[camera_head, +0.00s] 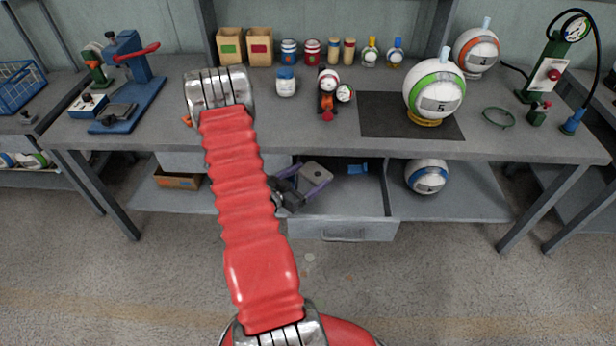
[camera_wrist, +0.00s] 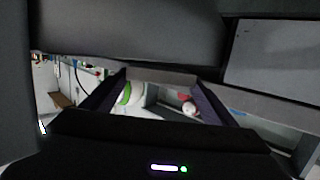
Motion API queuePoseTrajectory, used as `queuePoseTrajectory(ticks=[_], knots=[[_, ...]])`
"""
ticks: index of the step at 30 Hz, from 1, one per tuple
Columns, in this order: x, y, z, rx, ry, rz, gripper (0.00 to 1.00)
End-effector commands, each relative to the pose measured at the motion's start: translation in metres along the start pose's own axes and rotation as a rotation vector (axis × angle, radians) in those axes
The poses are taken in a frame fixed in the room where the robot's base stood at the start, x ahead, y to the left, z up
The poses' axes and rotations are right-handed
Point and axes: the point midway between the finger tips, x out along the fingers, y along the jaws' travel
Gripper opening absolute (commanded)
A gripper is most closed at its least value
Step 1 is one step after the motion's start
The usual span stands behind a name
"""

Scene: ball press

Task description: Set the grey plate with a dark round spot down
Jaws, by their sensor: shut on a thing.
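The grey plate (camera_head: 318,172) with a small dark round spot shows in the head view, above the left part of the open drawer. My gripper (camera_head: 315,180) is shut on it, with one purple-edged finger on each side. I cannot tell whether the plate touches the drawer floor. In the wrist view the two dark fingers of my gripper (camera_wrist: 160,95) reach forward with a gap between them. A greyish bar (camera_wrist: 160,77) spans their far ends; I cannot tell whether it is the plate's edge.
The open drawer (camera_head: 343,229) hangs below the bench top (camera_head: 220,144). A blue item (camera_head: 357,169) lies inside it, right of the plate. A white-and-blue ball (camera_head: 427,177) sits on the lower shelf to the right. The drawer's right part looks mostly free.

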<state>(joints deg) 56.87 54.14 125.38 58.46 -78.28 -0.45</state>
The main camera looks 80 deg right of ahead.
Motion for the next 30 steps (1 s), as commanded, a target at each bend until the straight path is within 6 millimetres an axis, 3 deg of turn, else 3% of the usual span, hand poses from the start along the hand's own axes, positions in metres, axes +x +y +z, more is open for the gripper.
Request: queuePoseTrajectory(ticks=[14, 15, 22, 30], knots=[[0.0018, -0.0004, 0.0069, 0.002, 0.002, 0.0, 0.36], [0.0017, -0.0002, 0.0075, 0.001, 0.001, 0.0, 0.83], [0.0016, -0.0001, 0.0074, 0.001, 0.0, 0.0, 0.99], [0.0015, -0.0001, 0.007, 0.001, 0.001, 0.0, 1.0]])
